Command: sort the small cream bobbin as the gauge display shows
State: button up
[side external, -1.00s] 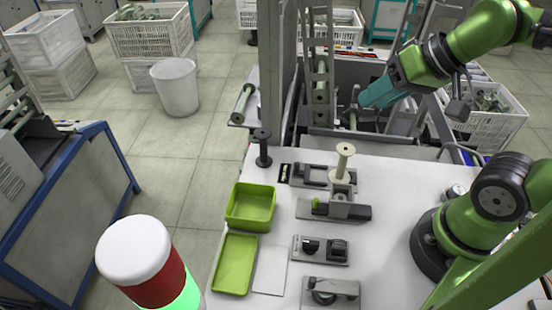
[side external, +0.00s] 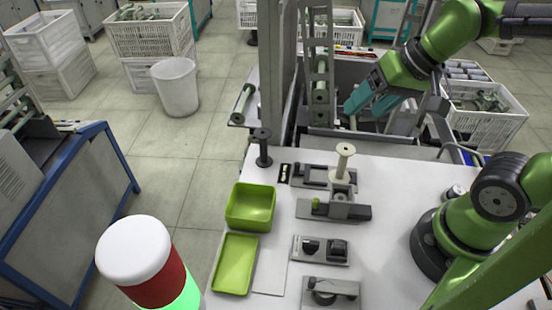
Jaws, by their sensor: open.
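A deep green bin (side external: 237,222) and a shallow green tray (side external: 222,283) lie at the table's left edge.
A dark spool (side external: 263,150) stands at the table's back left corner. Grey knob units (side external: 320,250) sit in front of the gauge. A metal machine frame (side external: 320,60) rises behind the table. The table's right middle is bare. A red-and-white beacon (side external: 135,250) stands in the foreground.

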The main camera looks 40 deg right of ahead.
aim_at(346, 149)
jog(key=w+f+m+g, duration=0.1)
jog(key=m, duration=0.3)
jog(key=w+f+m+g, duration=0.1)
jog(key=f+m+g, duration=0.1)
jog(key=m, duration=0.2)
jog(key=w+f+m+g+h, duration=0.1)
jog(key=f+m, duration=0.1)
jog(key=m, duration=0.2)
jog(key=shift+w+d+f+m+g, duration=0.15)
jog(key=shift+w+d+m+g, duration=0.05)
jog(key=shift+d+m+g, duration=0.1)
jog(key=m, duration=0.5)
jog(key=shift+w+d+f+g+h, duration=0.15)
jog(key=shift+w+f+g+h, duration=0.15)
jog(key=shift+g, duration=0.1)
jog(key=m, duration=0.3)
jog(key=shift+d+r+m, duration=0.15)
jog(key=shift+r+m, duration=0.05)
jog(key=shift+m, duration=0.7)
jog(key=shift+f, duration=3.8)
jog(key=c, duration=0.7)
jog(key=shift+r, duration=2.55)
